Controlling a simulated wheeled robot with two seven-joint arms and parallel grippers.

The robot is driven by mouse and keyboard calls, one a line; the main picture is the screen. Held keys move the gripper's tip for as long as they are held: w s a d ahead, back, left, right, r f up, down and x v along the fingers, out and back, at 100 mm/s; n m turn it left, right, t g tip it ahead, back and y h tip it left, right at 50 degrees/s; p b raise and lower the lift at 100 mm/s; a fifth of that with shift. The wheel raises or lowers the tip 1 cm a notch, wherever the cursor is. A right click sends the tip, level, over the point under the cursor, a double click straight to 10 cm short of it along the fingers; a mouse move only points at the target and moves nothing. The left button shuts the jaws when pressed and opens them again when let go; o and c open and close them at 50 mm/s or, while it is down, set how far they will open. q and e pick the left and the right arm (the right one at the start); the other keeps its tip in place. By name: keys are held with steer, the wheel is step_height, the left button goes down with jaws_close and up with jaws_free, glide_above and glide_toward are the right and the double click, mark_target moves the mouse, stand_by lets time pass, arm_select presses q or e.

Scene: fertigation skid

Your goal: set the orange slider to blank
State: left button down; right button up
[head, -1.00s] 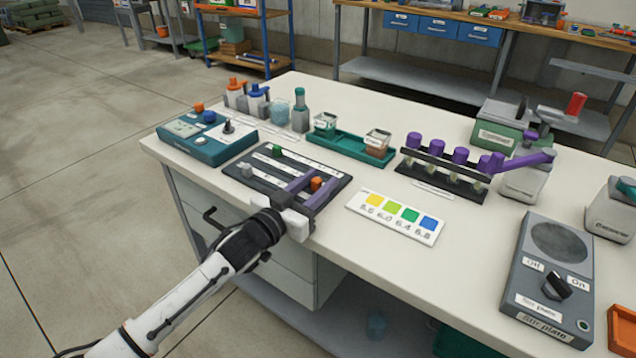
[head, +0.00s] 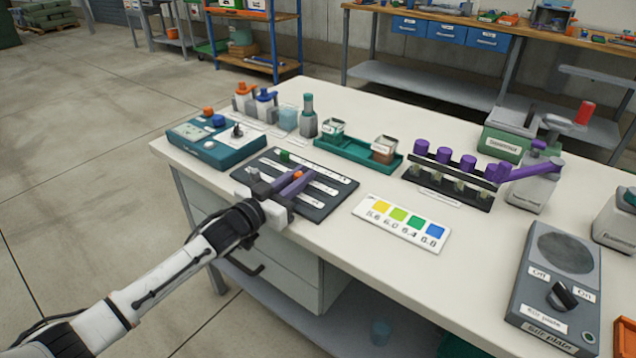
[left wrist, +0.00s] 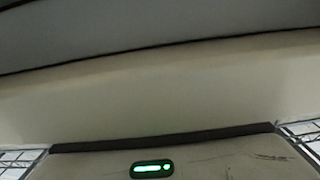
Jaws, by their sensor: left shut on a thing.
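The slider board (head: 318,206) is a dark panel with pale slotted strips, lying near the table's left front edge. The orange slider (head: 298,174) shows between the purple fingers of my left gripper (head: 294,182), which is shut on it. A green slider (head: 285,156) is on the far strip, and a grey slider (head: 253,173) is at the left end, close beside my gripper. The markings on the strips are too small to read, and my gripper hides part of the board. The left wrist view shows neither the sliders nor the fingertips. My right gripper is not in view.
A teal box with knobs (head: 213,147) stands left of the board. A teal tray (head: 352,151) is behind it, and a colour chart (head: 401,223) lies to its right. A rack with purple caps (head: 447,185) and a stir plate (head: 555,283) stand farther right.

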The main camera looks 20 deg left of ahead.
arm_select(q)
steer(key=shift+w+a, duration=0.15)
steer(key=shift+a, duration=0.45)
steer(key=c, duration=1.7)
jaws_free()
steer(key=p+v, duration=0.1)
steer(key=v, duration=0.9)
